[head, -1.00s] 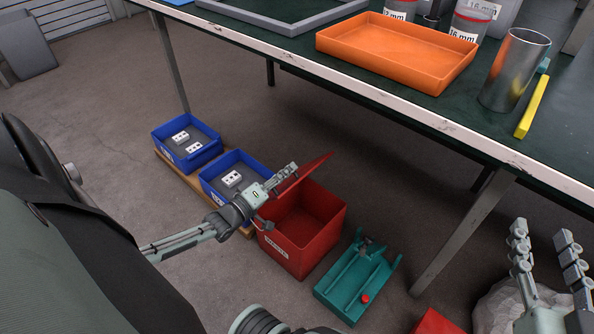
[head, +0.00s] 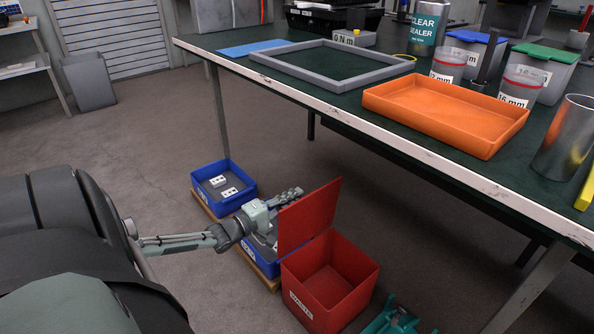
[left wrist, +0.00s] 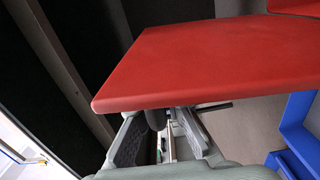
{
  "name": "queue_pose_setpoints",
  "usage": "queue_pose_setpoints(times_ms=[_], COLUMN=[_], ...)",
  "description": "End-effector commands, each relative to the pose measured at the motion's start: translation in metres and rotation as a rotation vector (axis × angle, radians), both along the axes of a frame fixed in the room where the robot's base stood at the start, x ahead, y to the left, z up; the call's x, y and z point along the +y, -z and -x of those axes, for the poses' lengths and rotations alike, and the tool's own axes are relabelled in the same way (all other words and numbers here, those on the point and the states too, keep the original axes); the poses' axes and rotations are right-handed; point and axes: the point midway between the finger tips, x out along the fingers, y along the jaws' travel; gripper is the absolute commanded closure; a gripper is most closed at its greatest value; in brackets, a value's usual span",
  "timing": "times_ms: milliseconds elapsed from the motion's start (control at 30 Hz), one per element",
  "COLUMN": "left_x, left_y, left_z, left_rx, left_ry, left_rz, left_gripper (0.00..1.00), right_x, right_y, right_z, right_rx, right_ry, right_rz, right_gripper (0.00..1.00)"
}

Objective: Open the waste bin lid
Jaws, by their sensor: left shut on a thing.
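The red waste bin (head: 338,304) stands on the floor with a white label on its front. Its red lid (head: 311,213) is up and close to upright, and the inside of the bin shows from above. My left gripper (head: 288,196) is at the lid's left side, partly hidden by it. In the left wrist view the lid (left wrist: 200,62) crosses above my left gripper's fingers (left wrist: 160,138), which are shut at its edge. The exact contact is hidden. My right gripper is not in view.
Blue bins (head: 224,183) with white parts stand left of the waste bin, one partly behind my left gripper. A teal holder (head: 390,322) lies right of the bin. The workbench (head: 420,150), with an orange tray (head: 445,112), overhangs behind.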

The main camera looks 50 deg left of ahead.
Motion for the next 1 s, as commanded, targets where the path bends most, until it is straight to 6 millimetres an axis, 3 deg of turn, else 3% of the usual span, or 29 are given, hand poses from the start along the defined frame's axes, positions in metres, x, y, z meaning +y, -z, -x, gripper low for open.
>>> queue_pose_setpoints(times_ms=[367, 400, 567, 867, 1000], left_x=[0.002, 0.002, 0.001, 0.001, 0.002], left_y=[0.0, 0.0, 0.0, 0.0, 0.001], left_z=[0.0, 0.0, 0.0, 0.001, 0.013], left_rx=[-0.001, -0.001, -0.001, 0.001, 0.003], left_ry=[-0.001, -0.001, -0.001, -0.001, 0.0], left_rz=[0.0, 0.0, -0.001, -0.001, -0.001], left_gripper=[1.0, 0.89, 0.69, 0.69, 0.69], right_x=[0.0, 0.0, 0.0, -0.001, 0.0], right_y=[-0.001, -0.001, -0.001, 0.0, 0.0], right_z=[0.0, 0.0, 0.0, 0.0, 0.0], right_rx=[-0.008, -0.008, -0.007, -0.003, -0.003], right_ry=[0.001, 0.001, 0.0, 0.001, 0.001], right_rz=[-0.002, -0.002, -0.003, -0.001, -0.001], right_gripper=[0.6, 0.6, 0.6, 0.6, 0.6])
